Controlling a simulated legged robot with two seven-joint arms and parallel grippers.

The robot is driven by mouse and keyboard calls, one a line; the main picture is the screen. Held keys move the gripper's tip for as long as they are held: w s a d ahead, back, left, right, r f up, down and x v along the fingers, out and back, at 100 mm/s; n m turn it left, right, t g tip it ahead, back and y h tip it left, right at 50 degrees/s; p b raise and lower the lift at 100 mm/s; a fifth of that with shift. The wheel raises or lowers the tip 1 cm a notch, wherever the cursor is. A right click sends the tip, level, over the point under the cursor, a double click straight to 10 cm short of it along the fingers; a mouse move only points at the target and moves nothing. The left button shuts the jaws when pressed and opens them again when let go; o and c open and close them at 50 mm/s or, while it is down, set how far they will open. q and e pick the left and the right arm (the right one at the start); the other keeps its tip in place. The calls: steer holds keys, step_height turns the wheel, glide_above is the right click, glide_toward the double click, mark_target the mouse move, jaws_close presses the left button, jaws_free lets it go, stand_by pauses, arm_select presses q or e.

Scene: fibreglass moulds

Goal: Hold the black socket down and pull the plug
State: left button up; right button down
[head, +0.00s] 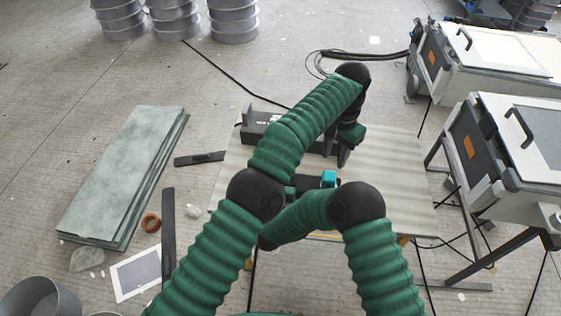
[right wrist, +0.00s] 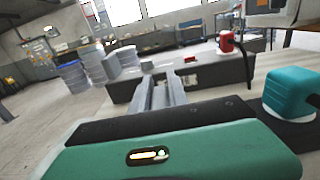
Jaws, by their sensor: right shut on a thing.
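The black socket (head: 262,125), a long dark box, lies on the pale corrugated panel (head: 400,165), partly covered by my left forearm. It also spans the right wrist view (right wrist: 210,76). A red plug (right wrist: 227,41) with a black cable stands on its right part in that view. My left gripper (head: 343,156) points down by the box's right end; its jaw opening is unclear. My right gripper's grey fingers (right wrist: 162,94) are close together against the socket's near side; their contact is hard to make out. The head view hides them behind my left arm.
A teal block (head: 329,178) lies right of my right gripper; it is also in the right wrist view (right wrist: 291,92). Grey-green slabs (head: 125,180) lie left. Machines (head: 510,140) stand right. A tablet (head: 137,272) and loose bars lie on the floor.

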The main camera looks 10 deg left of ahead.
mark_target(330, 175)
arm_select(q)
steer(key=shift+o, duration=0.4)
stand_by(0.6)
steer(key=shift+o, duration=2.3)
steer(key=shift+s+d+r+n, duration=0.1)
steer(key=shift+s+n, duration=0.05)
steer(key=shift+n, duration=0.75)
steer(key=n, duration=0.3)
steer(key=r+n, duration=0.1)
steer(key=n, duration=0.1)
steer(key=shift+s+d, duration=0.25)
steer(key=shift+d, duration=0.05)
steer(key=shift+f+n, duration=0.3)
steer(key=shift+f, duration=0.05)
steer(key=f, duration=0.7)
steer(key=a+f, duration=0.1)
steer(key=f, duration=0.3)
steer(key=shift+w+f, duration=0.2)
steer(key=shift+w, duration=0.15)
